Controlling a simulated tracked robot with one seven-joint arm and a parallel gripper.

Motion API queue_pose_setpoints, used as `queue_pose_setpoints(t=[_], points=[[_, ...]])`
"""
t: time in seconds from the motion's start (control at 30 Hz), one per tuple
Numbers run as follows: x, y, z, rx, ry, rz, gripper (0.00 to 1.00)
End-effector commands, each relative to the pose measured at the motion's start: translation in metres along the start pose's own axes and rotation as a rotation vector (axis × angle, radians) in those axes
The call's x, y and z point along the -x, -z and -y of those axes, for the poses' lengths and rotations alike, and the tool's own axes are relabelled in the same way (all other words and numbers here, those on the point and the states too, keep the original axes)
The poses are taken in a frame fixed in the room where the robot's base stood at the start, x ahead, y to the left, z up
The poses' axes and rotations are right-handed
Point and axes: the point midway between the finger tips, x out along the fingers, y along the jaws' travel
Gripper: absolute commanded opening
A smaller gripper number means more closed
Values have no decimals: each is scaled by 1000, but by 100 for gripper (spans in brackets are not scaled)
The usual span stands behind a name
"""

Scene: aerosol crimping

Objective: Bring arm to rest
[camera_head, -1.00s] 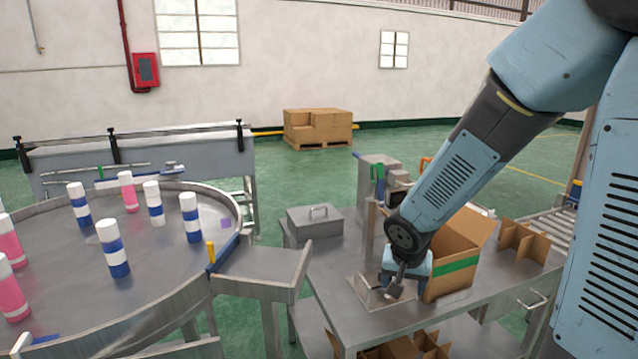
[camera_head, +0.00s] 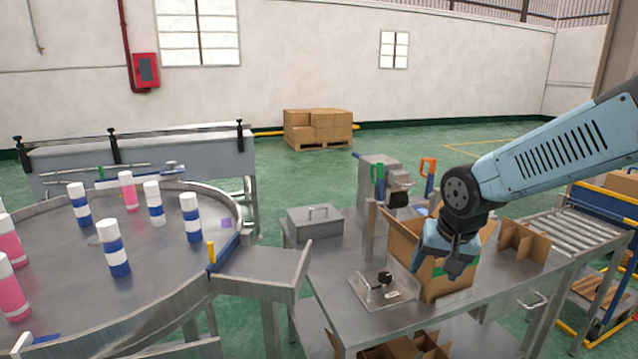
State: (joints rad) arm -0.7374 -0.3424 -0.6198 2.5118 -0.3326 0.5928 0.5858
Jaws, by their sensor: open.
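My gripper (camera_head: 449,269) hangs from my blue and dark grey arm, in front of the open cardboard box (camera_head: 440,288) on the metal worktable (camera_head: 345,322). Its jaws point downward and are open. I see nothing held between them. The gripper hides part of the box front and its green stripe. To its left, a small metal plate fixture (camera_head: 368,293) with a dark knob and a handle lies on the worktable, clear of my gripper.
A round metal turntable (camera_head: 165,260) with several blue-and-white and pink cans fills the left. A lidded metal box (camera_head: 314,221), a crimping stand (camera_head: 378,200) and a cardboard divider (camera_head: 523,241) stand on the worktable. A roller conveyor (camera_head: 575,232) is at the right.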

Motion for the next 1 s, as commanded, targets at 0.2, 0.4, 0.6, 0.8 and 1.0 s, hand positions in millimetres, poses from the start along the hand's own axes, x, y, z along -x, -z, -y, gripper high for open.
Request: queue_pose_setpoints(t=[0.2, 0.4, 0.6, 0.8, 1.0], points=[[41, -8, -12, 34, 30, -32, 71], [78, -21, -18, 81, 38, -69, 71], [112, -39, -20, 136, 26, -110, 71], [139, -58, -16, 194, -3, -145, 71], [152, -70, -12, 231, -27, -160, 71]])
